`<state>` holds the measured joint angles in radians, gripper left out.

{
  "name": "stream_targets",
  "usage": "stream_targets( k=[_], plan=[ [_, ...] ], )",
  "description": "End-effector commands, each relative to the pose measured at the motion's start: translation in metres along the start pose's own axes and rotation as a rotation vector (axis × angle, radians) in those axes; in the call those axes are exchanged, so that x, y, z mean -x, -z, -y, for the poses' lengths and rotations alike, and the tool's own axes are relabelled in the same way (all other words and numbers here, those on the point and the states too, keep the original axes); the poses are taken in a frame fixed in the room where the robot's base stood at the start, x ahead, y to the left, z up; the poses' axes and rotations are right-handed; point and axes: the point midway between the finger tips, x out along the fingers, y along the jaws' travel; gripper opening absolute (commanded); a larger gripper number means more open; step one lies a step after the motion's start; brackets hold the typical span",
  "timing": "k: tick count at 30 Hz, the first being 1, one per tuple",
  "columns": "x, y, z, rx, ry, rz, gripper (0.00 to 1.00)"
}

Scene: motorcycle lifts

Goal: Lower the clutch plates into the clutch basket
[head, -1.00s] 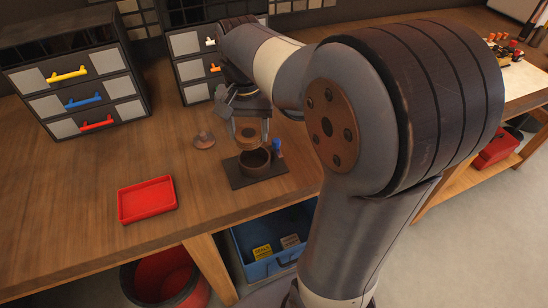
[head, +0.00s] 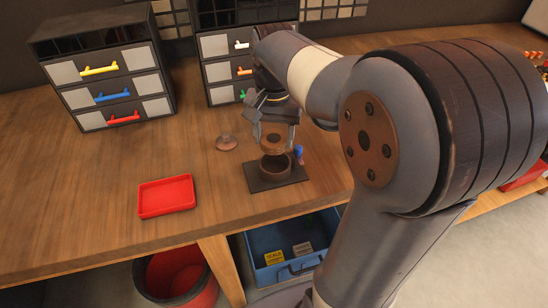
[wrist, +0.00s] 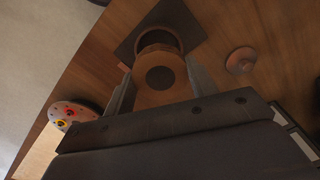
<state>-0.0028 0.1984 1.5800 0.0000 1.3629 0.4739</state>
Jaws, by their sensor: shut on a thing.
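The clutch plates (head: 273,143) are a copper-brown round stack with a dark centre, and they also show in the wrist view (wrist: 140,98). My gripper (head: 275,140) is shut on them and holds them above the clutch basket (head: 277,172). The basket is a dark round cup, open at the top, on a dark square base plate (head: 256,184). In the wrist view the basket rim (wrist: 160,36) shows just past the plates, partly covered by them. In the head view a gap shows between the plates and the basket.
A copper-coloured disc with a knob (head: 227,142) lies left of the basket. A small blue item (head: 299,153) stands at the base plate's right. A red tray (head: 166,196) is further left. Drawer cabinets (head: 104,75) stand behind. Bare wood lies between.

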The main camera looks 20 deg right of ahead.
Motion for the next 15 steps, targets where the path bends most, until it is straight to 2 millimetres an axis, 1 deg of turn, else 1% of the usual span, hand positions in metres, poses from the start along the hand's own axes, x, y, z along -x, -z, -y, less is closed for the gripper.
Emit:
stream_targets(
  k=[15],
  plan=[
    [-0.045,0.001,-0.002,0.153,0.0,0.0,0.22]
  ],
)
